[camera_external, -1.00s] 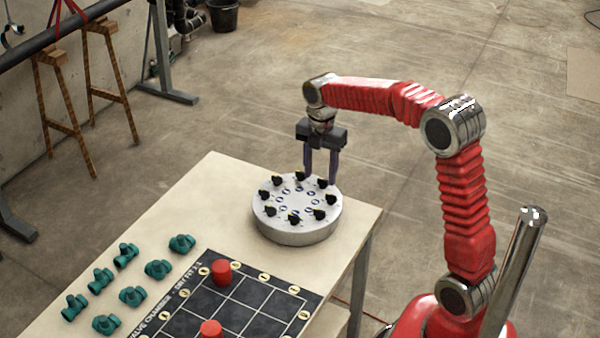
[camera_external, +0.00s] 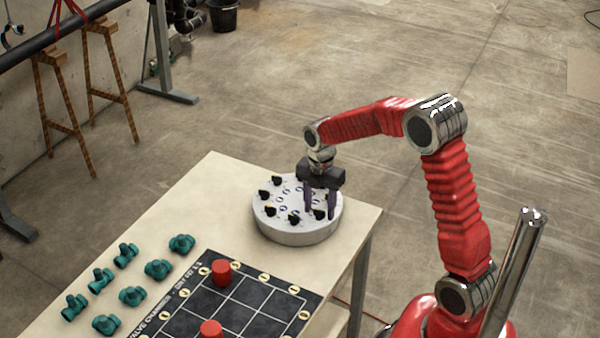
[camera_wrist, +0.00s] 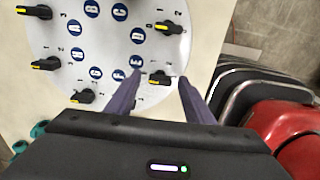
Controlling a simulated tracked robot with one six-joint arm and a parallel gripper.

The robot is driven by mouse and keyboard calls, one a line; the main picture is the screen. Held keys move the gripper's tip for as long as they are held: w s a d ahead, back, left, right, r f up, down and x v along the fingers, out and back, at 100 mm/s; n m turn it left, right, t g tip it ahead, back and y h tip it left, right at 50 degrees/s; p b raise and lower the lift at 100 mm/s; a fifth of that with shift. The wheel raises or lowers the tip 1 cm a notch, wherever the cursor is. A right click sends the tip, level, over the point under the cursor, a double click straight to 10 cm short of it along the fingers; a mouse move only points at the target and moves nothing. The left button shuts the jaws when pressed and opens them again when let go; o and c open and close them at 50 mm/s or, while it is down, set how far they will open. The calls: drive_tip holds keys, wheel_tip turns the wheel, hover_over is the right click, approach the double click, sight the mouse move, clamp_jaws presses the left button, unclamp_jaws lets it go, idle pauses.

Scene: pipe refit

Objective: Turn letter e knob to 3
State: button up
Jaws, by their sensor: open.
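A round grey-white dial plate (camera_external: 297,236) carries several black knobs around blue letter discs. In the wrist view the E disc (camera_wrist: 137,62) is near a black knob (camera_wrist: 160,78). My gripper (camera_wrist: 159,74) is open, with its two dark purple fingers on either side of that knob. I cannot tell whether they touch it. Which number this knob points at is too small to read surely. In the external view my gripper (camera_external: 319,215) is low over the plate's right front, with the knob between its fingers. The knob by F appears hidden behind my left finger.
Other knobs stand close by, such as the one near D (camera_wrist: 168,27). A black grid board (camera_external: 240,306) with red cylinders (camera_external: 221,272) lies in front. Several green valves (camera_external: 158,269) lie at the left of the table (camera_external: 215,190). Table behind the plate is clear.

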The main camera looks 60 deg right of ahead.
drive_tip(key=shift+c, duration=0.5)
drive_tip(key=c, duration=0.9)
drive_tip(key=shift+c, duration=0.2)
